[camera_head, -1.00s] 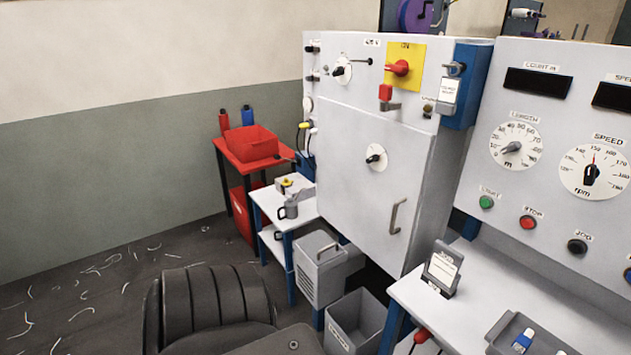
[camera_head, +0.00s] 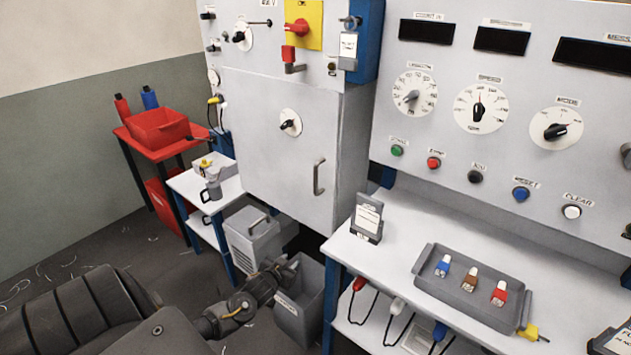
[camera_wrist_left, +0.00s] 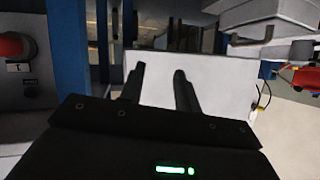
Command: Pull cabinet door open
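The cabinet door (camera_head: 275,165) is a light grey panel on the cabinet in the middle of the head view. It is shut. A vertical grey bar handle (camera_head: 318,177) sits near its right edge, and a round black knob (camera_head: 290,124) is at its upper middle. My left gripper (camera_head: 288,268) is low in the head view, below the cabinet and in front of the grey bin, apart from the handle. In the left wrist view its two dark fingers (camera_wrist_left: 157,88) stand apart with nothing visible between them. My right gripper is not in view.
A grey open bin (camera_head: 300,310) and a grey canister (camera_head: 250,238) stand under the cabinet. A white bench (camera_head: 400,270) with a sign and a tray (camera_head: 470,290) is at right. A red table (camera_head: 150,140) and a small white table are at left.

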